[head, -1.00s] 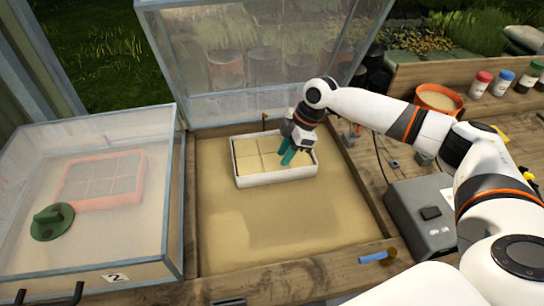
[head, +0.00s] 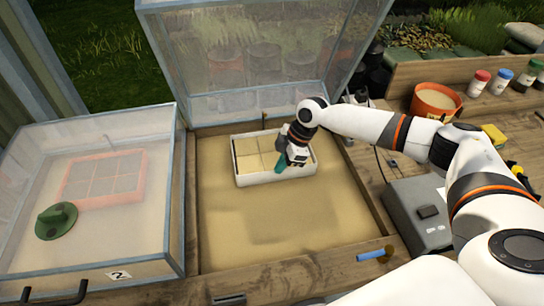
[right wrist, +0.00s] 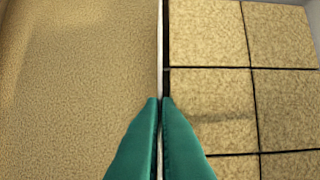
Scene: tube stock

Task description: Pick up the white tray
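The white tray (head: 275,177) sits on the sandy bed inside the open cold frame. It is filled with tan square blocks (head: 247,152). My right gripper (head: 281,167) reaches down to the tray's front wall. In the right wrist view its teal fingers (right wrist: 160,100) are close together, one on each side of the thin white wall (right wrist: 160,50), and look shut on it. Sand lies left of the wall, the tan blocks right. The tray looks level and rests on the sand. My left gripper is not in view.
The frame's clear lid (head: 240,60) stands open behind the tray. A closed clear box (head: 120,235) at left holds a red tray (head: 105,180). A grey device (head: 415,215) and an orange pot (head: 435,100) stand at right. Sand in front of the tray is free.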

